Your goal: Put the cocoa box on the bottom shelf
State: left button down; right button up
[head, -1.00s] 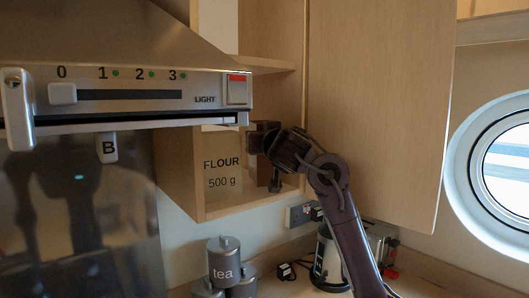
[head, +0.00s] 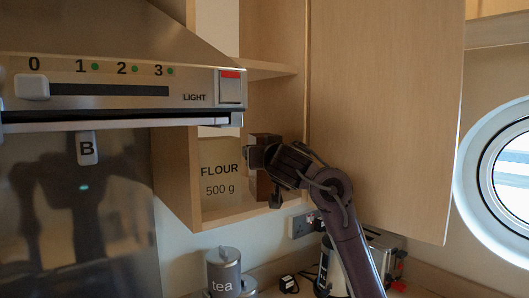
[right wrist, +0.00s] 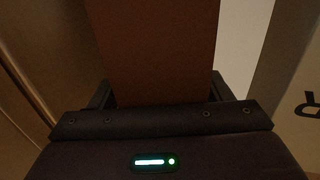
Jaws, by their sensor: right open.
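The brown cocoa box (head: 262,189) stands upright in the open wall cupboard, on its bottom shelf (head: 240,212), just right of the flour pack. My right gripper (head: 265,176) is at the box and hides part of its front. In the right wrist view the box (right wrist: 155,50) fills the space between the open fingers (right wrist: 163,92), with small gaps at the sides. Its label does not show. My left gripper is not in view.
The flour pack (head: 220,175) stands close to the box's left. The open cupboard door (head: 385,120) is to the right of my arm. The range hood (head: 120,90) is at left. Below are a tea tin (head: 224,272) and a toaster (head: 385,250).

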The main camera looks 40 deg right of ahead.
jog(key=v, duration=1.2)
jog(key=shift+r, duration=0.25)
dwell(0.4)
